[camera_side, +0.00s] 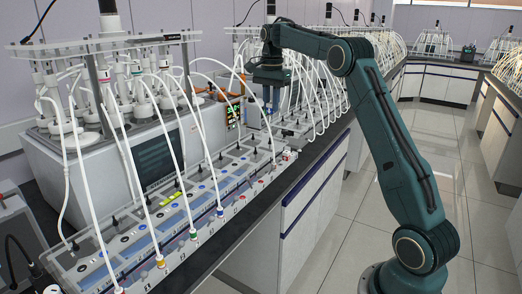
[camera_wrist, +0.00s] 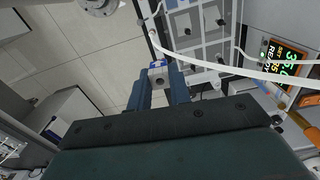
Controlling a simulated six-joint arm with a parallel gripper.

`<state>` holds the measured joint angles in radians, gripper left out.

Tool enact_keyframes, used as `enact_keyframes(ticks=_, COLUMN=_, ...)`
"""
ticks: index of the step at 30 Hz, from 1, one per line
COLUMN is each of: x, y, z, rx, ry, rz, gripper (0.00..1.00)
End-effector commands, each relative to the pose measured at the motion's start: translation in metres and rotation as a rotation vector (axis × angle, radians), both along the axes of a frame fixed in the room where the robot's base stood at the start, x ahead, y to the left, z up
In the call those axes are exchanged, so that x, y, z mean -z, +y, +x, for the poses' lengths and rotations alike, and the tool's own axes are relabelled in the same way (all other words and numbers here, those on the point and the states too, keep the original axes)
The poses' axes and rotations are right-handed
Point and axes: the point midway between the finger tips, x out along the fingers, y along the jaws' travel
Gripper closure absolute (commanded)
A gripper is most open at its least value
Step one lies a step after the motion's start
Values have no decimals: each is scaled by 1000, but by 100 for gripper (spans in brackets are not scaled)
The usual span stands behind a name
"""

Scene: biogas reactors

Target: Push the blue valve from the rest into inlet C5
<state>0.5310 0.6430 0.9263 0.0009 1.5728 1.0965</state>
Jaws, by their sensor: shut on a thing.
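My gripper (camera_side: 269,98) hangs fingers-down above the far right end of the white inlet panel (camera_side: 170,228) in the side view. In the wrist view the fingers of my gripper (camera_wrist: 159,82) are closed around a small white piece with a blue mark, which I take for the blue valve (camera_wrist: 158,65). A white tube passes close beside it. Inlet C5 cannot be picked out, as the panel's labels are too small to read. A blue-ringed tube end (camera_side: 220,211) stands at the panel's front edge.
Several white tubes arch over the panel from the reactor unit (camera_side: 125,150). The dark bench edge (camera_side: 265,215) and open floor lie in front.

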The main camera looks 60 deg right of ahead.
Motion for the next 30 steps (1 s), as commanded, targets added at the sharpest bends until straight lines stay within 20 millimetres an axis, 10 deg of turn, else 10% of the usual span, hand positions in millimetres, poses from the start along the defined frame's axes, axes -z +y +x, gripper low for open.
enact_keyframes(ticks=30, x=125, y=183, z=-15, rx=-405, ry=1, rz=0, gripper=100)
